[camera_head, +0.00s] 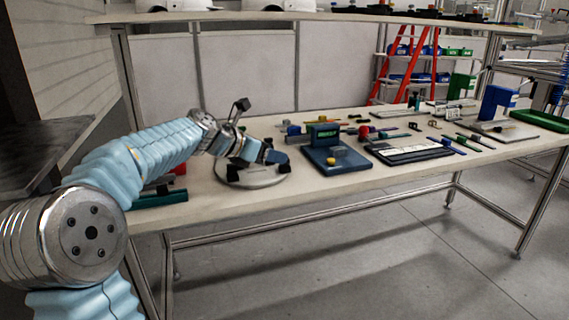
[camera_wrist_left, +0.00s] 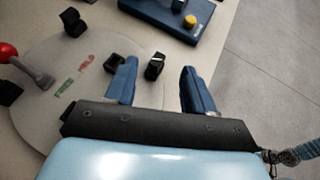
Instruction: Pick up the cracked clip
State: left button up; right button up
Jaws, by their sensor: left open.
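Several small black clips lie on a round pale disc (camera_head: 250,181) on the bench. In the left wrist view, one clip with a light mark on top (camera_wrist_left: 155,66) shows between the fingertips of my left gripper (camera_wrist_left: 159,68), which is open and empty. Another clip (camera_wrist_left: 113,65) is close by the left finger, partly hidden by it. A third clip (camera_wrist_left: 72,22) is at the disc's upper part, and one more (camera_wrist_left: 10,92) is at the left edge. I cannot tell which clip is cracked. In the head view, my left gripper (camera_head: 270,155) is low over the disc. My right gripper is out of view.
A blue fixture with a yellow knob (camera_head: 338,168) stands just right of the disc. A lever with a red ball (camera_wrist_left: 8,52) rises at the disc's left. A dark tray (camera_head: 410,150) and scattered tools fill the bench further right. A shelf (camera_head: 350,17) spans above.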

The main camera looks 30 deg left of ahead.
aim_at(281, 168)
pick_arm(q)
jog(key=x, duration=0.4)
jog(key=shift+w+f, duration=0.2)
jog(key=shift+f, duration=0.2)
grip_shut()
